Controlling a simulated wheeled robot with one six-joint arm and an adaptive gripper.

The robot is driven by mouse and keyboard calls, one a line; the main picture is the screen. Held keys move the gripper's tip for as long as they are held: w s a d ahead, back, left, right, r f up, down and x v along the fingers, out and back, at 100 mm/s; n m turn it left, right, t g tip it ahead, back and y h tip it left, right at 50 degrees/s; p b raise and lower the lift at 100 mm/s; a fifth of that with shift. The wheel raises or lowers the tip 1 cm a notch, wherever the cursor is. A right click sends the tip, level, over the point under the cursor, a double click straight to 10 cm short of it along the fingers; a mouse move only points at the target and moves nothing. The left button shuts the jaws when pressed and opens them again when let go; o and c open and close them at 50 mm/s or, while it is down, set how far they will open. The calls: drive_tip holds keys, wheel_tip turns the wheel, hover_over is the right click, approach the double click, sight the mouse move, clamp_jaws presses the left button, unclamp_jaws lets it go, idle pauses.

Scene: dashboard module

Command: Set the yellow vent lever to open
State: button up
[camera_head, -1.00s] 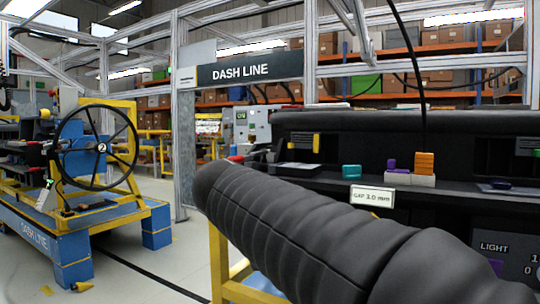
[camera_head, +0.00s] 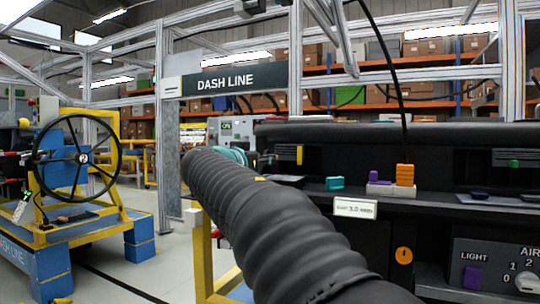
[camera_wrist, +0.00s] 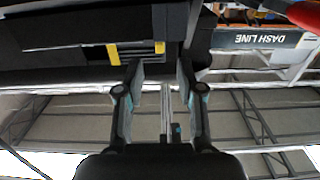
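In the wrist view, which looks upside down, two small yellow pieces show by the dark slatted vent (camera_wrist: 137,52): one piece (camera_wrist: 113,54) left of centre and another (camera_wrist: 160,47) near the middle. I cannot tell for certain which is the lever. In the head view a yellow piece (camera_head: 299,154) shows at the dashboard's left vent, just right of my arm's end. My gripper (camera_wrist: 160,65) is open with nothing between its fingers. The fingertips are close to the vent in the picture; contact is not visible. In the head view my arm hides most of the gripper.
The dark dashboard (camera_head: 350,132) spans the right side. Its ledge holds a teal block (camera_head: 334,183), an orange block (camera_head: 404,175) and a gap label (camera_head: 355,208). A light and air panel (camera_head: 495,265) is at lower right. A steering wheel rig (camera_head: 78,160) stands at left, with clear floor between.

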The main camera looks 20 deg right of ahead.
drive_tip(key=shift+p+x, duration=0.5)
drive_tip(key=shift+x, duration=2.15)
drive_tip(key=shift+c, duration=0.2)
clamp_jaws()
